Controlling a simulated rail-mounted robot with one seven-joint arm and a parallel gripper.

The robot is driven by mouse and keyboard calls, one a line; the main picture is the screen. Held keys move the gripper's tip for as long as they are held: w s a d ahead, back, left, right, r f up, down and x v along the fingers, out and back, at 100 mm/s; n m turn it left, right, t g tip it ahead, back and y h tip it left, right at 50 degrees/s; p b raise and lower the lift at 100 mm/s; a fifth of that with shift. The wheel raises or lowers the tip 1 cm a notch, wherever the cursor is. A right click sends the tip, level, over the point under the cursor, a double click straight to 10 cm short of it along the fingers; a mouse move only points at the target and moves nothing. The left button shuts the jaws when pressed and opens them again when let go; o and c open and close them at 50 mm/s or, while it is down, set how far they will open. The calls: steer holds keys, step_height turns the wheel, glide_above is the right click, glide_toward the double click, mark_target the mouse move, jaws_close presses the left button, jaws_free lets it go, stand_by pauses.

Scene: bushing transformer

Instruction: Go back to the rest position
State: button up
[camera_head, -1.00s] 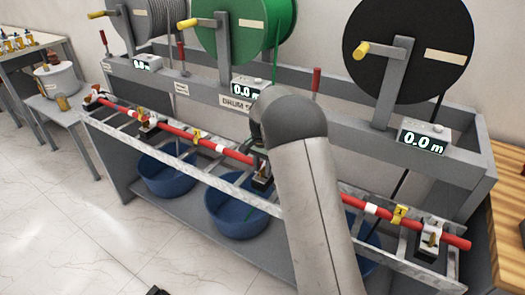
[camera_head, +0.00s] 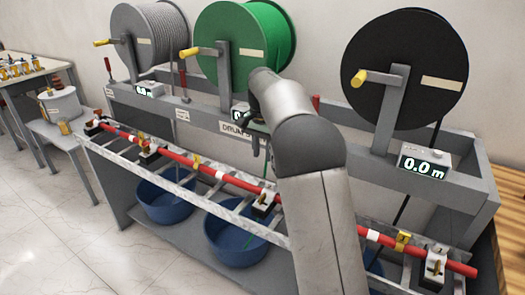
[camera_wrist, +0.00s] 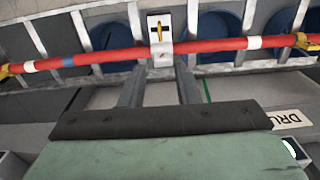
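My gripper (camera_head: 256,148) is in front of the drum stand, near the middle green drum (camera_head: 238,45), and is partly hidden by my own arm in the head view. In the wrist view its two grey fingers (camera_wrist: 158,92) stand apart with nothing seen between them. The red bar (camera_head: 213,167) lies along the metal frame in front of the drums. In the wrist view the red bar (camera_wrist: 205,47) crosses beyond the fingertips, with a white clamp block (camera_wrist: 160,30) on it. The gripper looks apart from the bar.
A grey drum (camera_head: 150,45) and a black drum (camera_head: 425,70) stand on either side, with yellow crank handles. Meter boxes (camera_head: 424,163) sit on the stand. Blue tubs (camera_head: 165,203) stand under the frame. A side table with a pot (camera_head: 60,104) is at the left. The front floor is clear.

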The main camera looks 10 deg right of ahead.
steer(key=s+f+n, duration=0.2)
steer(key=s+n, duration=0.1)
steer(key=s, duration=0.9)
steer(key=s+f+n, duration=0.3)
steer(key=s, duration=1)
steer(key=s+a+f+n, duration=0.1)
steer(key=s+f+n, duration=0.2)
steer(key=s, duration=1)
steer(key=shift+s, duration=0.1)
